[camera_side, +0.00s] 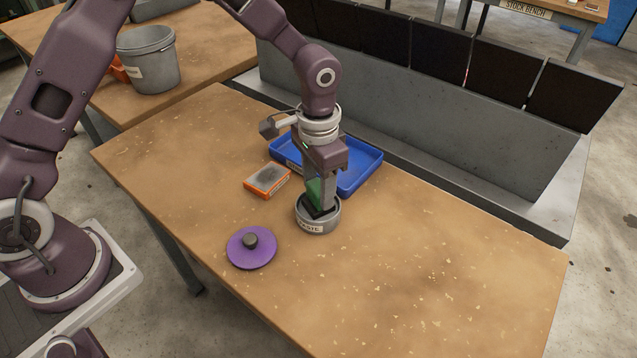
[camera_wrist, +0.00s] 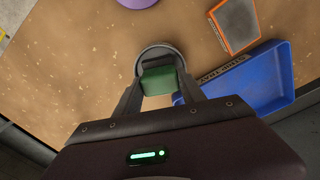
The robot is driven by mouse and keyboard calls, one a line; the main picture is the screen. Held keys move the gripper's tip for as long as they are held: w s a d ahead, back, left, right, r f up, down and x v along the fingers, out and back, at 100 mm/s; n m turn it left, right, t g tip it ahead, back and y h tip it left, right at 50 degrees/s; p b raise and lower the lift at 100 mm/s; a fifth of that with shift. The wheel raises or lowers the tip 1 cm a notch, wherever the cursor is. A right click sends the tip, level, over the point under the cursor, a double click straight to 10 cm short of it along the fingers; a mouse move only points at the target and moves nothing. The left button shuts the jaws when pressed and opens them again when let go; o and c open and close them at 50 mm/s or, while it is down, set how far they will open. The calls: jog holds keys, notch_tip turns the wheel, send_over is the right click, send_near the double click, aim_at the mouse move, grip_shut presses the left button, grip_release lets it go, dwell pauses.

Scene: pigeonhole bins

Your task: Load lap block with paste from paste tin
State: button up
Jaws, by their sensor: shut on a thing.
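My gripper (camera_side: 319,196) is shut on a green block (camera_side: 314,191), which I take to be the lap block. In the wrist view the green block (camera_wrist: 158,81) sits between the two fingers. The paste tin (camera_side: 318,222), a round grey tin with a label reading in part "STE", stands on the bench under the gripper. The block's lower end is at or inside the tin's mouth. Its bottom and most of the tin's inside are hidden, so I cannot tell whether it touches paste. The tin's rim (camera_wrist: 140,58) shows around the block in the wrist view.
A purple disc (camera_side: 251,248) with a dark knob lies left of the tin. An orange-edged grey-topped block (camera_side: 267,180) and a blue tray (camera_side: 362,178) lie behind. A grey bucket (camera_side: 150,62) stands on the other bench. The bench's right side is clear.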

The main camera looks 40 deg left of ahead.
dwell(0.3)
jog(key=shift+r, duration=3.5)
jog(key=s+a+f+n, duration=0.1)
jog(key=s+a+n, duration=0.1)
jog(key=a, duration=0.5)
jog(key=s+a+f+n, duration=0.1)
jog(key=s+a+n, duration=0.1)
jog(key=a, duration=0.5)
jog(key=r, duration=0.2)
send_over(316, 185)
jog(key=shift+a+f+m, duration=0.1)
jog(key=shift+m, duration=0.3)
jog(key=shift+f, duration=2.55)
jog(key=shift+f, duration=0.9)
